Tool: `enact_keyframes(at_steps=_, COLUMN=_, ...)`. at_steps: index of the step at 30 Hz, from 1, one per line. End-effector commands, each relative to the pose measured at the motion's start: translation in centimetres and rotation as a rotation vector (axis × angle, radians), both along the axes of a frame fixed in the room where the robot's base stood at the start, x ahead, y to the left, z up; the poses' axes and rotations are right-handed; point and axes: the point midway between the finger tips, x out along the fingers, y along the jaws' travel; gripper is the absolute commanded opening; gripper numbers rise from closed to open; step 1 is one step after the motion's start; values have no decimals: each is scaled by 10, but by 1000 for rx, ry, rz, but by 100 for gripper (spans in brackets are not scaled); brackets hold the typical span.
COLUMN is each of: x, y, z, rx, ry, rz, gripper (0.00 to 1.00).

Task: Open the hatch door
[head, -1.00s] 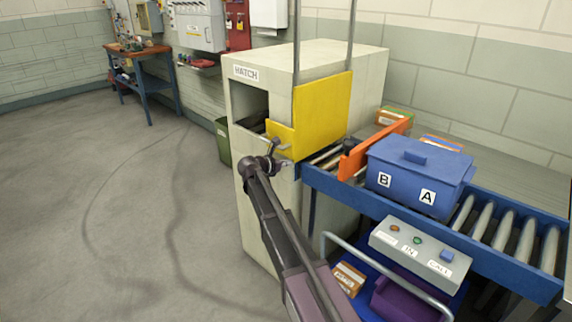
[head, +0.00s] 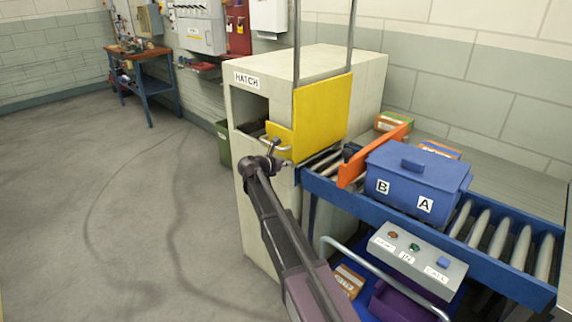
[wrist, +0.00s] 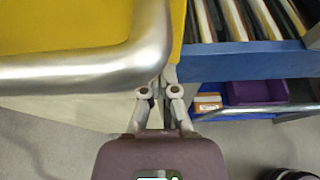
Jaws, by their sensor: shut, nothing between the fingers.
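The hatch is a cream cabinet (head: 258,185) with a HATCH label and a dark opening in its front. A yellow door (head: 323,115) stands between upright metal rails at its right side, and a lower yellow part crosses the front corner. A silver bar handle (head: 284,149) is on that lower part. My gripper (head: 275,146) is at the handle. In the wrist view the handle (wrist: 75,72) runs across the yellow door (wrist: 60,25). My gripper (wrist: 164,76) is shut and empty by the handle's right bend. I cannot tell whether it touches.
A roller conveyor (head: 535,273) to the right carries a blue lidded box (head: 415,178), and an orange bar (head: 372,156) stands beside it. A button panel (head: 418,252) and a trolley rail (head: 385,280) are close right of my arm. The floor (head: 130,220) on the left is clear.

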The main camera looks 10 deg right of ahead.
Motion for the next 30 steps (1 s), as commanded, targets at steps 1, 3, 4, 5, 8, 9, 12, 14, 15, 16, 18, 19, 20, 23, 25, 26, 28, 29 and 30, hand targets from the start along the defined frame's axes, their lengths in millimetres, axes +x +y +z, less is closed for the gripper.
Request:
enact_keyframes(at_steps=1, x=0, y=0, z=14, rx=-2, ry=0, rz=0, gripper=0)
enact_keyframes(at_steps=3, x=0, y=0, z=23, rx=-2, ry=0, rz=0, gripper=0)
enact_keyframes(at_steps=4, x=0, y=0, z=28, rx=-2, ry=0, rz=0, gripper=0)
enact_keyframes(at_steps=5, x=0, y=0, z=32, rx=-2, ry=0, rz=0, gripper=0)
enact_keyframes(at_steps=8, x=0, y=0, z=47, rx=-2, ry=0, rz=0, gripper=0)
enact_keyframes(at_steps=9, x=0, y=0, z=52, rx=-2, ry=0, rz=0, gripper=0)
enact_keyframes(at_steps=12, x=0, y=0, z=67, rx=-2, ry=0, rz=0, gripper=0)
enact_keyframes(at_steps=14, x=1, y=0, z=75, rx=-2, ry=0, rz=0, gripper=0)
enact_keyframes(at_steps=15, x=0, y=0, z=81, rx=-2, ry=0, rz=0, gripper=0)
enact_keyframes(at_steps=16, x=0, y=0, z=85, rx=-2, ry=0, rz=0, gripper=0)
enact_keyframes(at_steps=18, x=0, y=0, z=95, rx=-2, ry=0, rz=0, gripper=0)
enact_keyframes(at_steps=19, x=0, y=0, z=99, rx=-2, ry=0, rz=0, gripper=0)
enact_keyframes(at_steps=20, x=0, y=0, z=104, rx=-2, ry=0, rz=0, gripper=0)
enact_keyframes(at_steps=23, x=0, y=0, z=118, rx=-2, ry=0, rz=0, gripper=0)
enact_keyframes(at_steps=25, x=0, y=0, z=128, rx=-2, ry=0, rz=0, gripper=0)
enact_keyframes(at_steps=26, x=0, y=0, z=132, rx=-2, ry=0, rz=0, gripper=0)
enact_keyframes(at_steps=28, x=0, y=0, z=142, rx=-2, ry=0, rz=0, gripper=0)
enact_keyframes(at_steps=29, x=0, y=0, z=146, rx=-2, ry=0, rz=0, gripper=0)
enact_keyframes(at_steps=30, x=0, y=0, z=152, rx=-2, ry=0, rz=0, gripper=0)
